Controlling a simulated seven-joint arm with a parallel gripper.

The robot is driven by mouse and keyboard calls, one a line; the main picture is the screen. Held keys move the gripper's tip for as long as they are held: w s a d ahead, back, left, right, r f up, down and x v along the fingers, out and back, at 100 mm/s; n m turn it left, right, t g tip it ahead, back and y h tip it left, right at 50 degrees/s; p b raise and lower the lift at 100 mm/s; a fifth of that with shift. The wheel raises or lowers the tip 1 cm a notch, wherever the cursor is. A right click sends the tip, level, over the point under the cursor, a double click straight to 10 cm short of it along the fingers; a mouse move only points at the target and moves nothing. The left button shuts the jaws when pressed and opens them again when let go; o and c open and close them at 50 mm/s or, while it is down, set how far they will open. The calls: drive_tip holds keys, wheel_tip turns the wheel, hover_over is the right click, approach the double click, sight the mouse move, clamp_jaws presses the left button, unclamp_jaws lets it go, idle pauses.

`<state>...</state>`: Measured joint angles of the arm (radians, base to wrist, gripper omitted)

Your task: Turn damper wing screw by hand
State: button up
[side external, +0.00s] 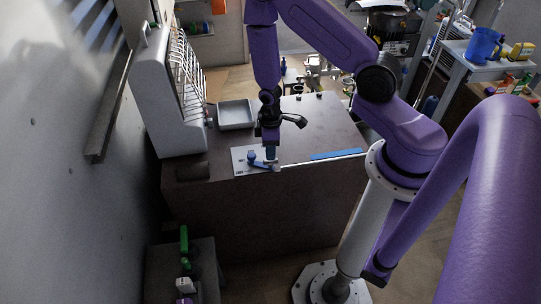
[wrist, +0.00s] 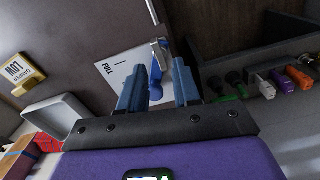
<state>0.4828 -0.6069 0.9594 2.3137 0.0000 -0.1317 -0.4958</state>
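The blue wing screw (side external: 260,163) sits on a white marked plate (side external: 239,160) near the front edge of the brown bench. My gripper (side external: 271,157) points down, close beside or over the screw. In the wrist view, my two blue-grey fingers (wrist: 158,70) stand apart. Part of the blue screw (wrist: 155,82) shows in the gap between them, with a small metal piece above it. The white plate (wrist: 112,68) reads "FULL". I cannot tell whether either finger touches the screw; its lower part is hidden by my gripper.
A grey tray (side external: 236,114) stands behind the plate, and a white rack unit (side external: 172,95) stands at left. A blue strip (side external: 337,154) lies on the bench to the right. A yellow tag (wrist: 20,75) reads "LOW". Several coloured items lie on a lower shelf. The bench's right part is mostly clear.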

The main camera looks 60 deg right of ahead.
sight(270, 163)
drive_tip(key=shift+f, duration=1.8)
clamp_jaws()
